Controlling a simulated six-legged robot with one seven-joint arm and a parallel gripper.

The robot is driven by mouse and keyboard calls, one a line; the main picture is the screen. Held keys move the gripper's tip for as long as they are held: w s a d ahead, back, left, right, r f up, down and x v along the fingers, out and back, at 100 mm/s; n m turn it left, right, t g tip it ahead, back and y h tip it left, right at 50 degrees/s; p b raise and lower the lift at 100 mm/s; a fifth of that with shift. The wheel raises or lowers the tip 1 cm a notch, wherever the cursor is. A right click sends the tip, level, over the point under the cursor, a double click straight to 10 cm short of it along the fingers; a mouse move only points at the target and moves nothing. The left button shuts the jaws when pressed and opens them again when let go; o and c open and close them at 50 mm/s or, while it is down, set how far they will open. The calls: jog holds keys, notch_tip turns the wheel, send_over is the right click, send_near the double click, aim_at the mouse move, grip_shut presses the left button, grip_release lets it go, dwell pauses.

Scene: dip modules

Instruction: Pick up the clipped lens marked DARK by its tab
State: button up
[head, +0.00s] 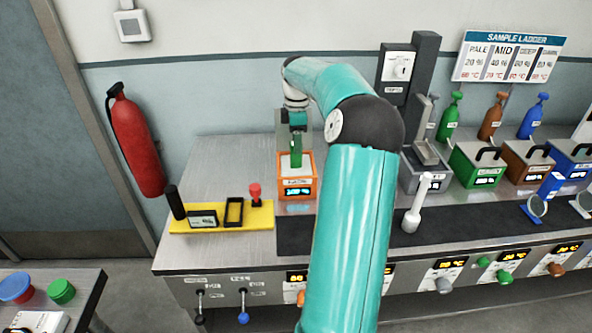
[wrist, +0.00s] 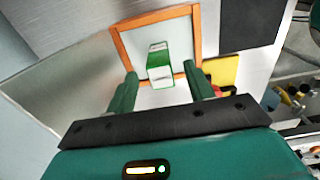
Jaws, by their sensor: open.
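My gripper (wrist: 160,76) is open, its two green fingers apart on either side of a small green block with a pale lettered label (wrist: 160,64). The lettering is too small to read, so I cannot tell whether this is the tab of the lens marked DARK. The block stands over the orange-rimmed tank (wrist: 121,46), whose inside looks pale. In the head view my gripper (head: 296,143) points down over the orange tank (head: 297,189). Any lens below the block is hidden. Another round lens with a blue tab (head: 537,206) stands on the bench at the right.
A yellow tray (head: 258,216) with a stamp and dark items lies left of the orange tank. Grey (head: 422,178), green (head: 482,172) and brown (head: 527,171) tanks stand to the right. A white upright tool (head: 417,203) stands near the dark mat.

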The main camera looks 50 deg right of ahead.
aim_at(296, 165)
notch_tip(296, 165, down, 6)
jog(key=shift+w+a+r, duration=0.1)
jog(key=shift+r, duration=0.15)
grip_shut()
jog(key=shift+r, duration=0.15)
